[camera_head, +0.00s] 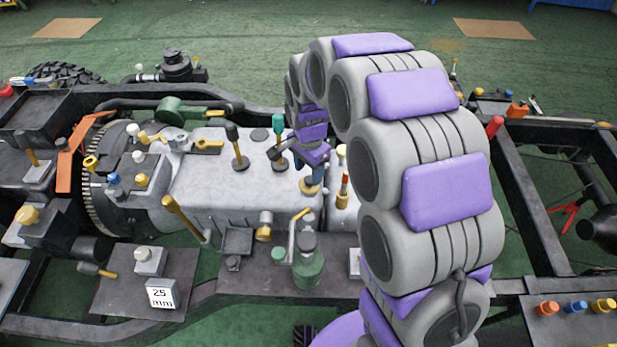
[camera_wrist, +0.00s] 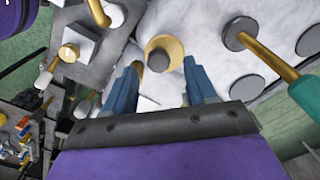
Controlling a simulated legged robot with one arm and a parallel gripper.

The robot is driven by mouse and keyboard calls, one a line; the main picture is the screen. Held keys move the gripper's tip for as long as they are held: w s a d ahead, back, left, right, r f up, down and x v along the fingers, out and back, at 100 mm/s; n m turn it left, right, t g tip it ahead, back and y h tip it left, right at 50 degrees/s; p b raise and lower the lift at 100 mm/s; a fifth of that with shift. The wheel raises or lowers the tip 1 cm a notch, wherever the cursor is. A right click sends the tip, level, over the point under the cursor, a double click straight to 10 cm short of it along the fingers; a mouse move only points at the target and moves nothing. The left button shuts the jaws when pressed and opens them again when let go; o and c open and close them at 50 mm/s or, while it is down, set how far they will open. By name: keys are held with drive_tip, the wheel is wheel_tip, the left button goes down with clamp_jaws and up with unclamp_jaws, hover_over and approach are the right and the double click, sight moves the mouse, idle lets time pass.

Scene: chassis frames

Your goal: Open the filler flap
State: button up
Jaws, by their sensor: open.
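My gripper (camera_wrist: 163,70) is open. Its two blue fingers stand apart, with a round gold fitting with a dark grey centre (camera_wrist: 162,47) between and just ahead of the tips. It does not hold the fitting, and I cannot tell whether they touch. In the head view my gripper (camera_head: 318,166) points down at the gold fitting (camera_head: 310,188) on the pale grey housing (camera_head: 200,185). No part is clearly marked as the filler flap, so I cannot tell whether this fitting is it. My arm hides part of the housing's right side.
A green-handled lever (camera_wrist: 302,90) stands right of my gripper in the wrist view. A black-knobbed lever (camera_head: 236,145) and a green bottle-like part (camera_head: 308,265) stand nearby in the head view.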

sight(309, 179)
drive_tip(key=shift+d+f+b, duration=0.1)
drive_tip(key=shift+f+b, duration=0.2)
drive_tip(key=shift+f, duration=1.25)
clamp_jaws()
